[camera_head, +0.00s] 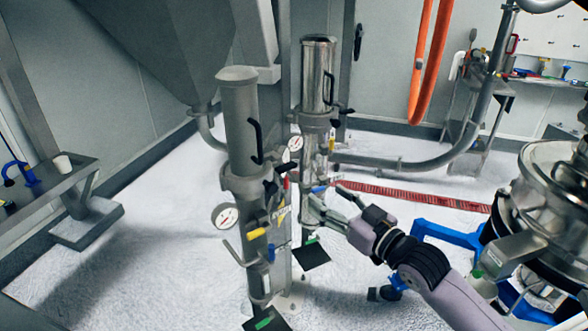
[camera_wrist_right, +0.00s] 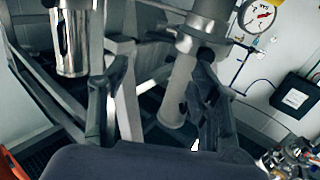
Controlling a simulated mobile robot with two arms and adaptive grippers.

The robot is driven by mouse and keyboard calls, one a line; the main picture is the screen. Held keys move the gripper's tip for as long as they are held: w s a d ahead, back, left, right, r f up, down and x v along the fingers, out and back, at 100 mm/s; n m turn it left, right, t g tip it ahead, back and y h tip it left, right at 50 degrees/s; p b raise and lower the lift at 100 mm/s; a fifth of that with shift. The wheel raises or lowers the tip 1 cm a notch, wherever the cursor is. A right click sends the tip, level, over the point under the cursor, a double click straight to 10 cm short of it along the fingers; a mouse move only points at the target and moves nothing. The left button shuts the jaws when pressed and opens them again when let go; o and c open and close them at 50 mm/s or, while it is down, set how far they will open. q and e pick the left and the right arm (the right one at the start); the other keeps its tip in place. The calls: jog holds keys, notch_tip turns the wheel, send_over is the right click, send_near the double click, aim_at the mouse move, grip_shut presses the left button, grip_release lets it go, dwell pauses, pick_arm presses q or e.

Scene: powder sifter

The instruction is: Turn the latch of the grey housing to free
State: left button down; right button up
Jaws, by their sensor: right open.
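The grey housing (camera_head: 241,120) is a matt grey upright cylinder left of centre in the head view, with a black curved handle (camera_head: 256,142) on its side. Dark clamp parts (camera_head: 270,188) sit at its collar; I cannot tell which part is the latch or how it is turned. My right gripper (camera_head: 326,198) is open and empty, right of the grey housing and in front of the lower part of the steel housing. In the right wrist view its fingers (camera_wrist_right: 162,72) stand apart, with a grey cylinder (camera_wrist_right: 177,95) beyond them. My left gripper is not in view.
A shiny steel housing (camera_head: 318,75) stands behind the grey one. Dial gauges (camera_head: 226,215) and a yellow-handled valve (camera_head: 256,234) stick out nearby. A steel machine (camera_head: 555,185) on a blue frame stands at right.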

aim_at(289, 169)
jog(key=p+x, duration=0.3)
jog(key=x, duration=1)
jog(key=shift+w+a, duration=0.1)
jog(key=shift+a, duration=0.1)
jog(key=shift+c, duration=0.4)
jog(key=c, duration=0.8)
